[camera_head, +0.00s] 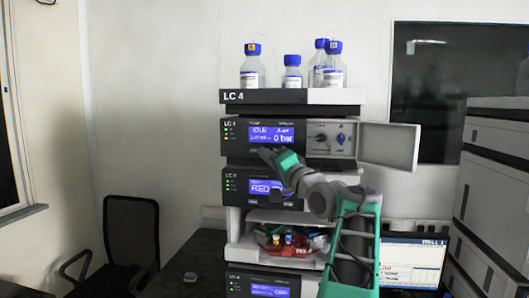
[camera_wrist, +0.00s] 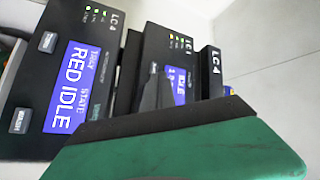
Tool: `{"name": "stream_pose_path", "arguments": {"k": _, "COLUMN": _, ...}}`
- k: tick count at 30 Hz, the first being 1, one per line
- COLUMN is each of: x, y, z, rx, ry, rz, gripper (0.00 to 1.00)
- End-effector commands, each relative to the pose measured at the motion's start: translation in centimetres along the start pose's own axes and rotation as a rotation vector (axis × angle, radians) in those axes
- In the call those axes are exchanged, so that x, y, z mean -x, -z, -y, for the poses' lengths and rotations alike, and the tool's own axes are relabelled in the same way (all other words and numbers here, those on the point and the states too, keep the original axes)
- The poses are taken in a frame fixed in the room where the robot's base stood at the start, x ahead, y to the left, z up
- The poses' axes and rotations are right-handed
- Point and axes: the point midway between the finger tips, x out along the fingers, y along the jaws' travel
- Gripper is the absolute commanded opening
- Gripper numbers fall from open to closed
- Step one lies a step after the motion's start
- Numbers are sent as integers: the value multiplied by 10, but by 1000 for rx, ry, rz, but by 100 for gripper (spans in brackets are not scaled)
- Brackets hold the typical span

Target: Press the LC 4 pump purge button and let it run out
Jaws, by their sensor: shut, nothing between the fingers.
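The LC 4 stack's pump module (camera_head: 232,137) is the upper unit under the bottle tray. Its blue display (camera_head: 270,134) reads IDLE and 0 bar. In the wrist view, turned sideways, the pump module (camera_wrist: 183,50) is partly hidden behind my dark finger. My gripper (camera_head: 262,153) is shut and empty, at the pump's lower front edge just below the display. In the wrist view my gripper (camera_wrist: 153,76) points at the pump front. I cannot tell whether the tip touches. The purge button is not clearly visible.
Below is a module with a RED IDLE display (camera_wrist: 70,90). An open door (camera_head: 388,146) sticks out right of the pump. Blue-capped bottles (camera_head: 292,75) stand on the top tray (camera_head: 335,96). A monitor (camera_head: 412,262) stands lower right, a chair (camera_head: 130,230) left.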

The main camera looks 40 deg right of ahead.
Motion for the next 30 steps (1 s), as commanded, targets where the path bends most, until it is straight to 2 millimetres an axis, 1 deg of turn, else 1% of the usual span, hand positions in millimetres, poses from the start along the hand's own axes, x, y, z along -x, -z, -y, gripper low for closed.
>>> {"name": "stream_pose_path", "arguments": {"k": 6, "x": -6, "y": 4, "z": -3, "rx": 0, "ry": 0, "rz": 1, "gripper": 0}}
{"name": "stream_pose_path", "arguments": {"k": 30, "x": -10, "y": 7, "z": -6, "rx": 0, "ry": 0, "rz": 0, "gripper": 0}}
